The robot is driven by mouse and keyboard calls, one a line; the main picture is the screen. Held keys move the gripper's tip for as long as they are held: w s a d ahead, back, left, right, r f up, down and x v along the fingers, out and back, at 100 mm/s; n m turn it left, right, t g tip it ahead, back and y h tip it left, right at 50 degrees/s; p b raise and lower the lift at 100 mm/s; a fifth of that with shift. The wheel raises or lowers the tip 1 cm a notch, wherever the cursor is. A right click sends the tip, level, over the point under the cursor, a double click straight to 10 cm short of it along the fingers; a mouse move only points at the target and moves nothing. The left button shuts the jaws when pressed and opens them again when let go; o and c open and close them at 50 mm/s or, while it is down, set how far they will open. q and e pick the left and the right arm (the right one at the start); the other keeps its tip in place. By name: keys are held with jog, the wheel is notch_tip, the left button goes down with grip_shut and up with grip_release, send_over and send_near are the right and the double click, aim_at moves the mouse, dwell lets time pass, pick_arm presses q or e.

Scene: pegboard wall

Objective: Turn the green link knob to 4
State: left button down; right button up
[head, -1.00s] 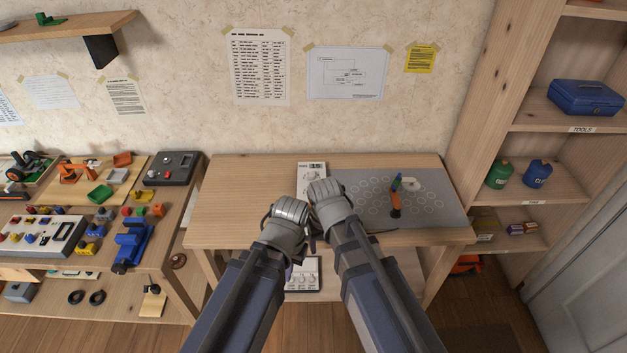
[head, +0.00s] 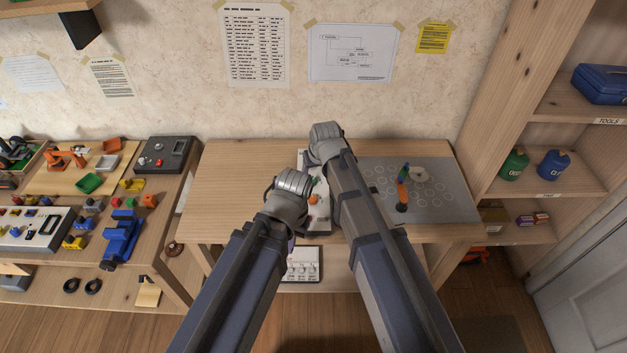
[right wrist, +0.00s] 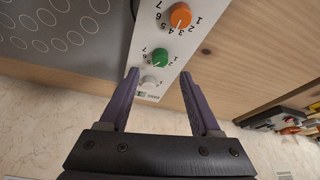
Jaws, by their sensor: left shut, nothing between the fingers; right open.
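The knob panel (head: 325,222) lies on the table, partly hidden by my right arm. The green knob (right wrist: 160,57) shows in the right wrist view, between an orange knob (right wrist: 180,15) and a pale grey knob (right wrist: 150,82). Numbers ring the green knob; its exact setting is too small to read surely. My right gripper (right wrist: 159,76) is open, with its fingertips either side of the panel's width near the green and grey knobs, not closed on either. My left gripper (head: 291,240) is shut and empty at the table's front, mostly hidden by its own arm.
A grey mat (head: 440,200) with printed circles and a small coloured stack (head: 402,190) lies right of the panel. A white box with dials (head: 303,265) sits below the tabletop. The table's left part (head: 235,190) is clear. A cluttered bench is farther left.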

aim_at(313, 180)
jog(key=b+x, duration=0.5)
jog(key=x, duration=0.1)
jog(key=shift+f, duration=0.15)
jog(key=shift+c, duration=0.3)
grip_shut()
